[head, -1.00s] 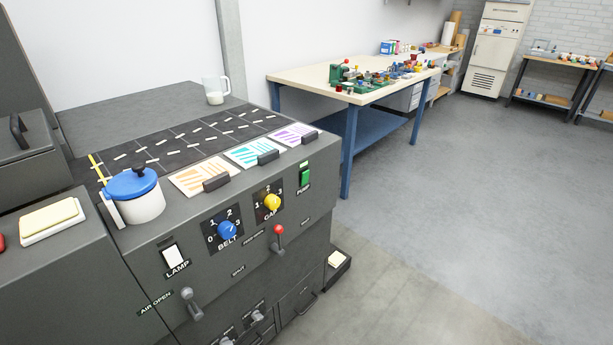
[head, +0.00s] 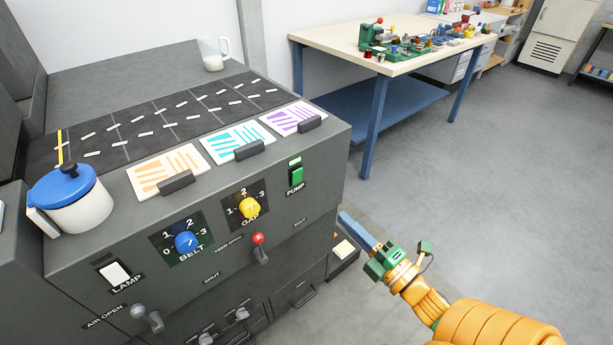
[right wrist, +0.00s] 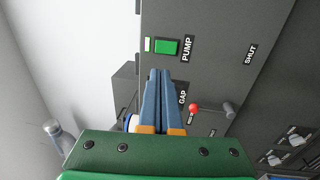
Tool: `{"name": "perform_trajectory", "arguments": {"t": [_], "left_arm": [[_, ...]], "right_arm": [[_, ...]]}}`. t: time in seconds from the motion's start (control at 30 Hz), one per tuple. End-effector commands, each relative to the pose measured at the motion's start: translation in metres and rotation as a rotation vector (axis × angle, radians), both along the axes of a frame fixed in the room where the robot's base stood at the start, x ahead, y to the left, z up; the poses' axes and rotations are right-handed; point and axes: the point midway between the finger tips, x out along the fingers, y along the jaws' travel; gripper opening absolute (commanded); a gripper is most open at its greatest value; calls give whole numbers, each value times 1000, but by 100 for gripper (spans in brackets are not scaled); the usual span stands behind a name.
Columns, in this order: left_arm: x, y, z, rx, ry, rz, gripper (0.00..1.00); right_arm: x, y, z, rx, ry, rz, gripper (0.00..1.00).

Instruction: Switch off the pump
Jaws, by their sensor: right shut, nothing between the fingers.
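The pump switch (head: 297,177) is a green rocker on the front panel of the dark grey machine, with a pale green lit lamp (head: 295,161) above it and the label PUMP below. In the right wrist view the green switch (right wrist: 166,47) lies ahead of the fingertips, with the lamp (right wrist: 149,45) beside it. My right gripper (head: 345,217) is shut and empty, to the right of and below the switch, apart from it. Its blue fingers (right wrist: 160,75) are together in the right wrist view. My left gripper is out of view.
Near the switch are the yellow GAP knob (head: 249,207), the blue BELT knob (head: 187,241) and a red-tipped lever (head: 259,240). A lidded white pot (head: 81,213) and several cards sit on the machine top. A workbench (head: 345,37) stands behind; the floor at right is clear.

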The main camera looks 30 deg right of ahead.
Motion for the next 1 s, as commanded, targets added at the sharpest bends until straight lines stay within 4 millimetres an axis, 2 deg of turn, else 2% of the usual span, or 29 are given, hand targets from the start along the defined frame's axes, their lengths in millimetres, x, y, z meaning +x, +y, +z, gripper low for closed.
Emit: {"name": "perform_trajectory", "arguments": {"t": [0.17, 0.27, 0.7, 0.83, 1.0], "left_arm": [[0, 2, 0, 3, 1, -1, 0], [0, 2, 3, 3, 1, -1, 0], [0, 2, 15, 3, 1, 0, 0], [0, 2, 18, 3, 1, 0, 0], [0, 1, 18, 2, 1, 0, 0]], "right_arm": [[1, 0, 0, 3, 1, -2, 0], [10, 0, 2, 4, -1, -1, 0], [101, 7, 14, 4, 0, -2, 0], [123, 9, 16, 5, 1, -2, 0], [137, 10, 16, 6, 3, -2, 0]]}}
